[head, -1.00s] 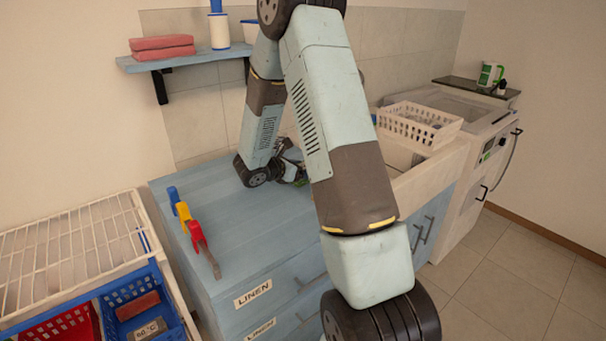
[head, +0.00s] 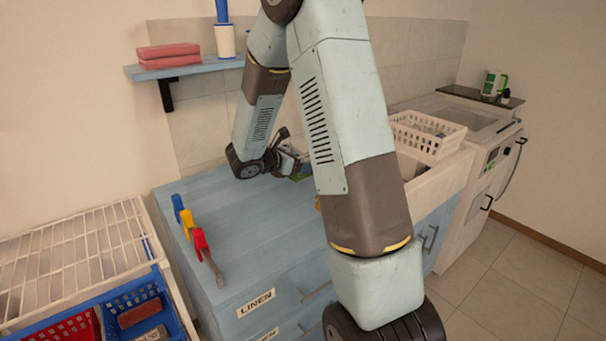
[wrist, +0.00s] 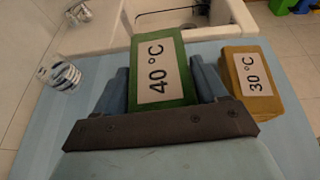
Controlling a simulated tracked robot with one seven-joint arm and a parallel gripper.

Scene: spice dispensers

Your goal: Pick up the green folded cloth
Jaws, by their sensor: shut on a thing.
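The green folded cloth (wrist: 160,90) carries a white label reading 40 °C. In the wrist view it sits between the two blue-grey fingers of my gripper (wrist: 160,86), which is shut on it. In the head view the cloth shows only as a small green patch (head: 302,177) at my gripper (head: 288,160), over the back of the blue counter. My upper arm hides part of that area.
A yellow folded cloth (wrist: 248,86) labelled 30 °C lies on the counter just right of the green one. A striped glass (wrist: 64,75) stands at the left. A sink (wrist: 150,20) lies beyond.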

